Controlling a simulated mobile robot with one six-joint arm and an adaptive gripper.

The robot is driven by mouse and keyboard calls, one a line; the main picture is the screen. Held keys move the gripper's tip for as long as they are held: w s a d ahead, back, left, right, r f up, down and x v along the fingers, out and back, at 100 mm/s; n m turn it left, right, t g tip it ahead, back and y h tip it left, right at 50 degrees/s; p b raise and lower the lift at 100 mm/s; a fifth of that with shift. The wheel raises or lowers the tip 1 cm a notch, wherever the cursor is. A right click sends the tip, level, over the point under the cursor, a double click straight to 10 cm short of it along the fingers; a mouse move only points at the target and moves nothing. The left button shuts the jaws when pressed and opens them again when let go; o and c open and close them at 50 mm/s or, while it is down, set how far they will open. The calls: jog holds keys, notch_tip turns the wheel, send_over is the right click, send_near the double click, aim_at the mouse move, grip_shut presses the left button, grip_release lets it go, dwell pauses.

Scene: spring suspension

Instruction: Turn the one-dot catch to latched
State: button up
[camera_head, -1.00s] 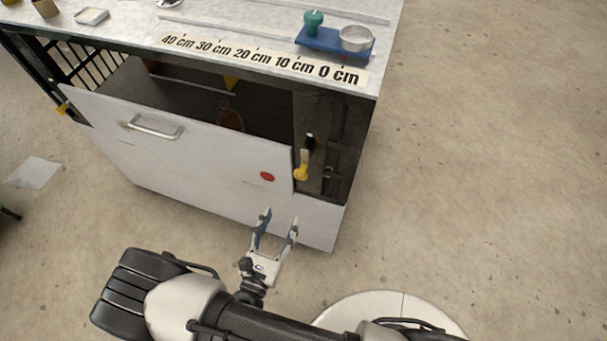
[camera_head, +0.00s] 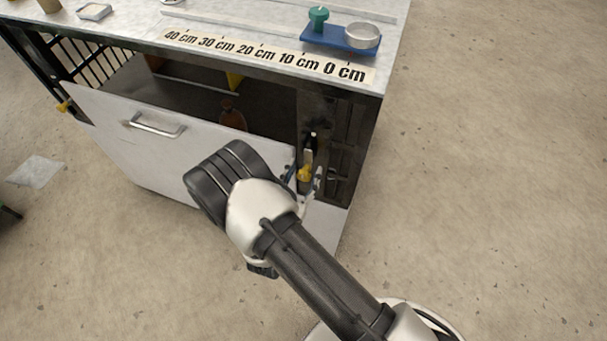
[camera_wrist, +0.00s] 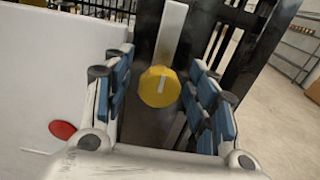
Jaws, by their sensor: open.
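The catch on the right post has a yellow knob (camera_head: 304,173) at the lower end of an upright pale bar. In the wrist view the knob (camera_wrist: 160,87) has a pale line on its face, and the bar (camera_wrist: 171,34) runs upward from it. A single red dot (camera_wrist: 62,130) is on the white panel to its left. My gripper (camera_head: 303,181) is open, with blue-padded fingers to the left and right of the knob. Gaps show on both sides in the wrist view; I cannot tell how deep the knob sits between the fingers.
The white panel (camera_head: 110,125) with a metal handle (camera_head: 157,125) covers the cabinet's lower front. Another yellow catch (camera_head: 65,105) is at its left edge. A brown bottle (camera_head: 232,115) stands inside. A blue tray (camera_head: 326,41) is on top. The floor at right is clear.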

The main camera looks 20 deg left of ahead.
jog(key=shift+c, duration=0.3)
grip_shut()
dwell(0.4)
